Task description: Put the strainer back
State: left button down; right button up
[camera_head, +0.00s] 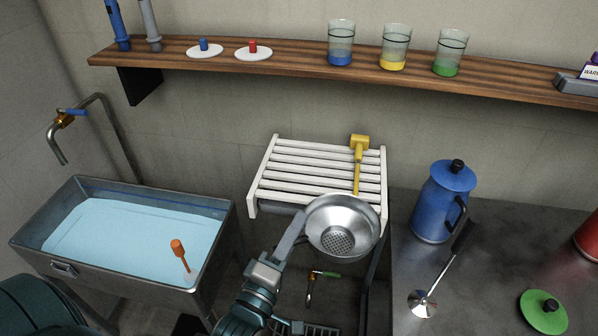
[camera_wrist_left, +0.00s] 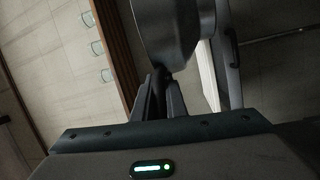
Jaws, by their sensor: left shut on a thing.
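The strainer (camera_head: 342,225) is a round metal bowl with a perforated bottom. My left gripper (camera_head: 291,235) is shut on it at its left side and holds it in front of the white slatted rack (camera_head: 317,170). The strainer covers the rack's front right part; whether the two touch I cannot tell. In the left wrist view the strainer (camera_wrist_left: 175,30) is a dark round shape just beyond the closed fingers (camera_wrist_left: 163,90). My right gripper is not in view.
A yellow-headed tool (camera_head: 359,148) lies on the rack's right side. A water-filled metal sink (camera_head: 222,235) stands left. Right, a dark counter (camera_head: 480,262) holds a blue jug (camera_head: 440,205), a metal ladle (camera_head: 422,302) and a green lid (camera_head: 543,313). A wooden shelf (camera_head: 290,62) runs above.

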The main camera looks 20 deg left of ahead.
pick_arm(q)
jog(key=w+a+r+y+p, duration=0.1)
jog(key=w+a+r+p, duration=0.1)
jog(key=w+p, duration=0.4)
jog(key=w+a+r+n+p, duration=0.1)
jog(key=w+a+r+p, duration=0.2)
jog(key=w, duration=0.7)
jog(key=w+a+r+y+p, duration=0.1)
jog(key=w+a+r+p, duration=0.1)
jog(key=w+r+p, duration=0.3)
jog(key=w+p, duration=0.2)
jog(key=p, duration=0.2)
jog(key=shift+w+a+r+n+y, duration=0.3)
jog(key=shift+w+a+r+n, duration=0.1)
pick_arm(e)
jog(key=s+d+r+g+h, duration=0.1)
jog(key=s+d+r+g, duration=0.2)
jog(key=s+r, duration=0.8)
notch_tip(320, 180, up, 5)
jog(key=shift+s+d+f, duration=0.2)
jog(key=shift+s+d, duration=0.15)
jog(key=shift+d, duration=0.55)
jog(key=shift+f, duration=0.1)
